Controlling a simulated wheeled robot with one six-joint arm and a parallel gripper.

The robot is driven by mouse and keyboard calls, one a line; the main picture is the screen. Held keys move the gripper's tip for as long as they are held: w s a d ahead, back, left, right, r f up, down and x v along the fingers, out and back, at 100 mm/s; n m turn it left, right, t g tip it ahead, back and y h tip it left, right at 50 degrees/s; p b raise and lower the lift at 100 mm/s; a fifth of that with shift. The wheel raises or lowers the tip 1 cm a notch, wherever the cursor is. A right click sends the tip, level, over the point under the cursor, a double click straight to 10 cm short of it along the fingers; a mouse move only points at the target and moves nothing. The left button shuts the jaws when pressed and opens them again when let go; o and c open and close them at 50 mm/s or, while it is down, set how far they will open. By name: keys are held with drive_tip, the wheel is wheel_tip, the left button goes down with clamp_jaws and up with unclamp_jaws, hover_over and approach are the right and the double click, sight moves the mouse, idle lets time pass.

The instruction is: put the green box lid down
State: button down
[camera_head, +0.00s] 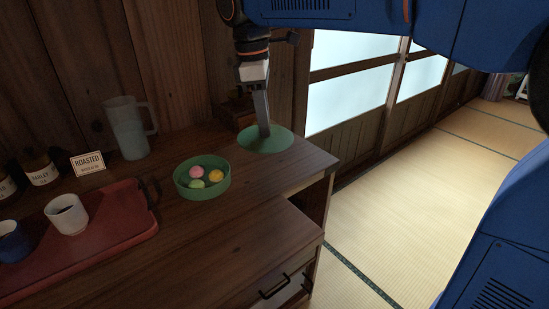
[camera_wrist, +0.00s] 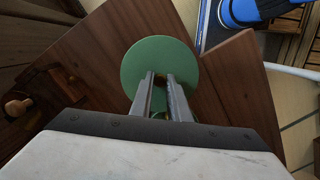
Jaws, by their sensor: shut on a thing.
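The green box lid (camera_head: 281,143) is a flat round disc at the right end of the wooden cabinet top, near its edge. My gripper (camera_head: 264,134) comes down on the lid's middle. In the wrist view my gripper (camera_wrist: 160,78) is shut on a small dark knob at the centre of the lid (camera_wrist: 150,52). The lid looks level and on or just above the wood; I cannot tell if it touches. The open round green box (camera_head: 203,187) stands to the left of the lid, apart from it, with pink, yellow and green sweets inside.
The cabinet top (camera_head: 215,250) is bare in front of the box. A red tray (camera_head: 115,225) with cups lies at left. A pitcher (camera_head: 127,128), a sign (camera_head: 88,163) and jars (camera_head: 40,168) stand behind. A small wooden object (camera_head: 238,108) is behind the lid.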

sight(259, 136)
drive_tip(key=shift+f, duration=4.2)
drive_tip(key=shift+f, duration=0.1)
drive_tip(key=c, duration=1.7)
unclamp_jaws()
drive_tip(key=r, duration=0.4)
drive_tip(key=a+r, duration=0.1)
drive_tip(key=r, duration=0.7)
drive_tip(key=shift+a+r, duration=0.1)
drive_tip(key=shift+a, duration=0.1)
drive_tip(key=s+d+f+m+y, duration=0.1)
drive_tip(key=s+d+f+m, duration=0.2)
drive_tip(key=d, duration=0.7)
drive_tip(key=s+d+f+m+t, duration=0.1)
drive_tip(key=s+d+f+m, duration=0.3)
drive_tip(key=s+d+f, duration=0.2)
drive_tip(key=s+d+f+m+t, duration=0.2)
drive_tip(key=s+d+f+m, duration=0.3)
drive_tip(key=d+f, duration=0.1)
drive_tip(key=s+d+f+m+t, duration=0.2)
drive_tip(key=s+d+f+m, duration=0.3)
drive_tip(key=s+d+f, duration=0.1)
drive_tip(key=shift+s+d+f, duration=0.1)
drive_tip(key=shift+s+d, duration=0.25)
